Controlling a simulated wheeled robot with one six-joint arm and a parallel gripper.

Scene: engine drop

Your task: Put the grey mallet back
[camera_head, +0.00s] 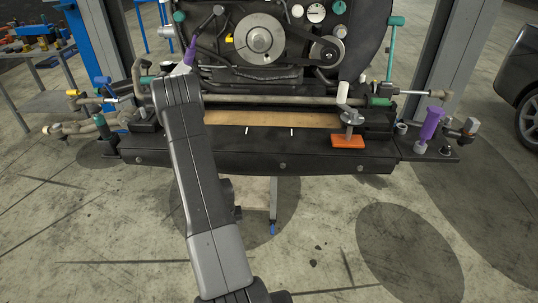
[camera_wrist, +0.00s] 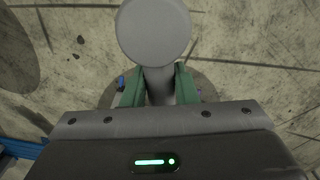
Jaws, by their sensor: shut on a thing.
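My gripper (camera_wrist: 160,88) shows in the wrist view with its green fingers shut on the grey handle (camera_wrist: 159,88) of the grey mallet. The mallet's round grey head (camera_wrist: 153,30) faces the camera just beyond the fingers. Bare floor lies behind it. In the head view my arm crosses the picture at left of centre, and I cannot make out my gripper or the mallet there. Nothing in view clearly marks the mallet's own place.
An engine (camera_head: 262,40) stands over a dark bench (camera_head: 262,152) with a wooden strip (camera_head: 270,119). An orange block (camera_head: 348,141) sits at the bench's front right. A purple-handled tool (camera_head: 432,122) stands on the right side shelf. Floor in front is clear.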

